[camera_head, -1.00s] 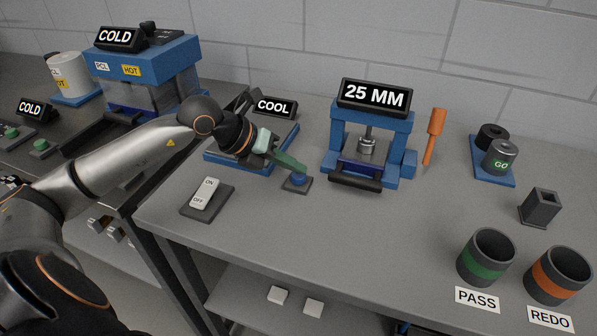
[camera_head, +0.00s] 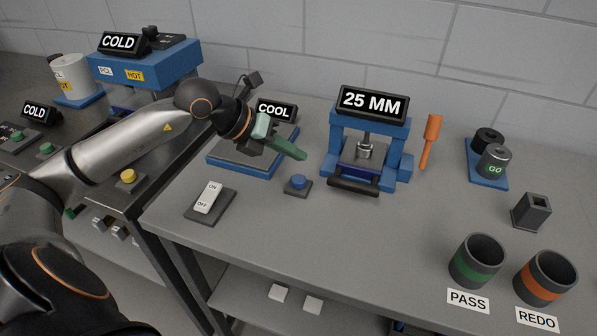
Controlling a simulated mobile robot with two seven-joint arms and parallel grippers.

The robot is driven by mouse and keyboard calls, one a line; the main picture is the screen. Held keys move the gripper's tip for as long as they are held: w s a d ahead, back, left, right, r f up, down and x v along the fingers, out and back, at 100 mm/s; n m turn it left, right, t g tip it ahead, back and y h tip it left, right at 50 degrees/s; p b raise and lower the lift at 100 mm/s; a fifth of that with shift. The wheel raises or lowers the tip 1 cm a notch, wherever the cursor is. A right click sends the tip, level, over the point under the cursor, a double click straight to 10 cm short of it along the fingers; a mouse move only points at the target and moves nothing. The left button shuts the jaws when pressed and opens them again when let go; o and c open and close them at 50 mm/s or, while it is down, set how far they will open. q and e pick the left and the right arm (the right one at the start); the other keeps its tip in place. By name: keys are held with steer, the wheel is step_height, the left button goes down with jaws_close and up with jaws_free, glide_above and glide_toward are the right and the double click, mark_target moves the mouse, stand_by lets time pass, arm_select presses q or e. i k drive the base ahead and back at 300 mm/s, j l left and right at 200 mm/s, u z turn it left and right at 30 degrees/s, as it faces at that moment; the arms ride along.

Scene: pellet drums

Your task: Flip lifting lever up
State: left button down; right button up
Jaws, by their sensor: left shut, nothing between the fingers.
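My left gripper (camera_head: 302,156) has its green fingers shut and empty, in the air above and behind a round blue button (camera_head: 298,182) on a small dark base. It is apart from the button. No part is labelled as a lifting lever, so I cannot tell which it is. A black bar handle (camera_head: 353,187) lies low across the front of the blue press (camera_head: 400,150) marked 25 MM. A black jointed part (camera_head: 254,80) stands behind my left wrist at the COOL station. A white ON/OFF rocker switch (camera_head: 208,198) is nearer the front. My right gripper is out of view.
PASS (camera_head: 477,283) and REDO (camera_head: 545,291) cups are front right. A yellow button (camera_head: 128,176) is on the left bench. The table's front middle is clear.

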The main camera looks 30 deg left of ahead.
mark_target(434, 122)
steer(key=k+j, duration=0.8)
